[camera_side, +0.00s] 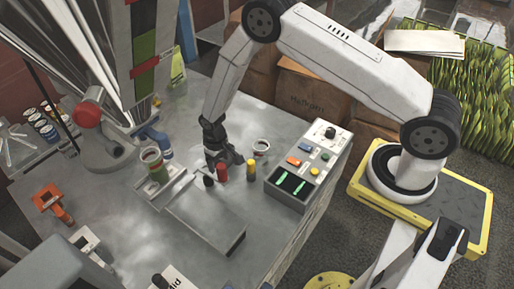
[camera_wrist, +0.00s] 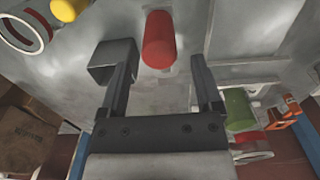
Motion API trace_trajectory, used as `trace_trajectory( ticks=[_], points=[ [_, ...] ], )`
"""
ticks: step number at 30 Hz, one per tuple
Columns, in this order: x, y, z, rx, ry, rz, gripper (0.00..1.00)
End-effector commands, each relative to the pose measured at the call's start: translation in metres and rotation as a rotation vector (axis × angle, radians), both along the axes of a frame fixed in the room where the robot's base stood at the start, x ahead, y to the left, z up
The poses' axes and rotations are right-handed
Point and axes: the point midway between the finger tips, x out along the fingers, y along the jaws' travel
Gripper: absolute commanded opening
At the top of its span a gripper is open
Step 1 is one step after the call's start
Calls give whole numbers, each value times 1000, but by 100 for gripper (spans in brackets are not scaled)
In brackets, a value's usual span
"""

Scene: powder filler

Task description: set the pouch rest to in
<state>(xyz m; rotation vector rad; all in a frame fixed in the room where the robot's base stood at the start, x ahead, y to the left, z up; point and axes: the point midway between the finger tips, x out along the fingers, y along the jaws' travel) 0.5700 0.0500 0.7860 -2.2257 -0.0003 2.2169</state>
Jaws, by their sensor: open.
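My gripper (camera_side: 217,158) is over the steel bench, beside a red cylindrical knob (camera_side: 222,172). In the wrist view my gripper (camera_wrist: 160,62) is open, and the red knob (camera_wrist: 159,40) shows between and just beyond its fingertips. I cannot tell if they touch it. A flat grey plate (camera_side: 205,222) lies in front of the knobs. No label shows which part is the pouch rest or how it is set.
A control box (camera_side: 312,165) with coloured buttons stands at right. A green jar (camera_side: 155,168) stands at left, and a round open cup (camera_side: 261,146) behind the yellow knob. An orange fixture (camera_side: 52,200) is at far left.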

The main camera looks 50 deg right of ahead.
Motion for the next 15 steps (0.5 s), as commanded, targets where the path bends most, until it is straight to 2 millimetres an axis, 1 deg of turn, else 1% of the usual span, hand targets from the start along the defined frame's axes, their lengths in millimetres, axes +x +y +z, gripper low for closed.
trace_trajectory(
  ticks=[1,6,10,15],
  points=[
    [0,0,7,0,-2,0,83],
    [1,0,22,0,-2,0,83],
    [1,0,29,0,-2,0,83],
    [0,0,32,0,-1,0,83]
  ],
)
